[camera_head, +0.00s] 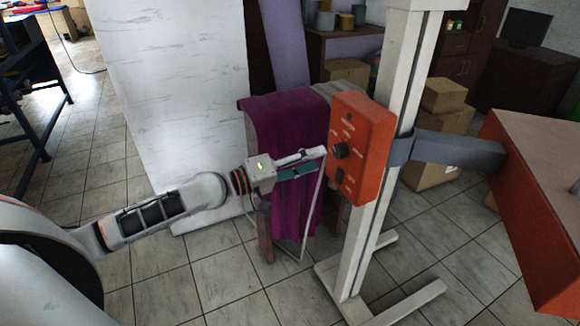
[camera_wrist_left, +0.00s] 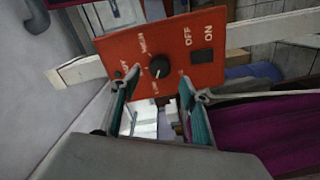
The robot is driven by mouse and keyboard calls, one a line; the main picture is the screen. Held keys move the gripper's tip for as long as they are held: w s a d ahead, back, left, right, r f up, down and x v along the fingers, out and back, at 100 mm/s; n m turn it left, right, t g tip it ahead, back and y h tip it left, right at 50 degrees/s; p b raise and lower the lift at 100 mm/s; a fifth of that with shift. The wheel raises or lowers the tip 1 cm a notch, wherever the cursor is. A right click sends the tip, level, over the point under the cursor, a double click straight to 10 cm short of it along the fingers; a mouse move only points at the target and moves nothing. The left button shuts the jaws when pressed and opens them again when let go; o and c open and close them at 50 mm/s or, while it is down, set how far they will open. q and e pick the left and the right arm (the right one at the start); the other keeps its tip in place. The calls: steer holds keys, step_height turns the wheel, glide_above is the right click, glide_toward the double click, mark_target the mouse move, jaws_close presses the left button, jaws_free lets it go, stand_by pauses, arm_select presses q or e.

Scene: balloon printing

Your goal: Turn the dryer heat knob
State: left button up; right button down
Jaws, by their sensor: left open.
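The orange-red control box (camera_head: 362,150) is fixed to a white upright post, its panel facing left. The black heat knob (camera_head: 340,151) is in the middle of that panel. In the left wrist view the knob (camera_wrist_left: 159,67) has white lettering around it, partly unreadable, with a dark switch (camera_wrist_left: 202,56) beside OFF and ON labels. My left gripper (camera_head: 318,162) is just left of the panel near knob height. In the left wrist view my left gripper (camera_wrist_left: 158,88) is open and empty, its teal-padded fingers either side of the knob's line. Contact with the panel cannot be told.
The white post (camera_head: 365,240) stands on a floor base. A grey arm (camera_head: 455,148) joins it to a large orange slab (camera_head: 530,210) at the right. A purple cloth (camera_head: 285,130) hangs behind my gripper. Cardboard boxes (camera_head: 443,95) stand behind the post.

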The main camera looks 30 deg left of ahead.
arm_select(q)
steer(key=v, duration=0.6)
stand_by(0.6)
steer(key=s+d+f+m+g+y, duration=0.1)
steer(key=s+d+f+m+y, duration=0.1)
steer(key=s+f, duration=0.5)
steer(key=s+d+f+m+g+y, duration=0.1)
steer(key=s+f, duration=0.6)
steer(key=f, duration=0.8)
steer(key=s+d+f+m+g+y, duration=0.1)
steer(key=s+d+f+m+y, duration=0.3)
steer(key=s+f, duration=0.4)
step_height(320, 180, down, 3)
steer(key=m+y, duration=0.1)
steer(key=m, duration=0.1)
steer(key=shift+f+m, duration=0.2)
steer(key=shift+m, duration=0.2)
